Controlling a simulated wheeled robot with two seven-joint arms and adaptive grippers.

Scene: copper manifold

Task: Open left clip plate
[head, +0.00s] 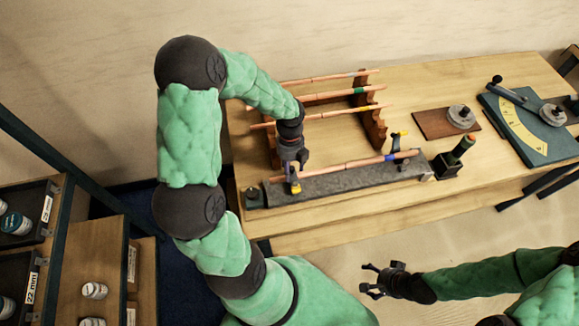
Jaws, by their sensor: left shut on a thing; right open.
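A grey bar fixture (345,182) lies along the front of the bench, with a copper pipe (345,165) running above it. The left clip plate (295,187) shows as a small yellow piece near the left end of the bar. My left gripper (291,170) reaches down over it and is shut on it; the fingers hide much of the clip, so its exact angle cannot be told. The right clip (396,143), with a yellow tip, stands near the bar's right end. My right gripper (371,281) is open and empty, in front of the bench.
A wooden rack (371,118) with several copper pipes stands behind the bar. A brown board (440,124) and a green angle plate (525,130) lie further right. Shelves (90,265) stand at the left.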

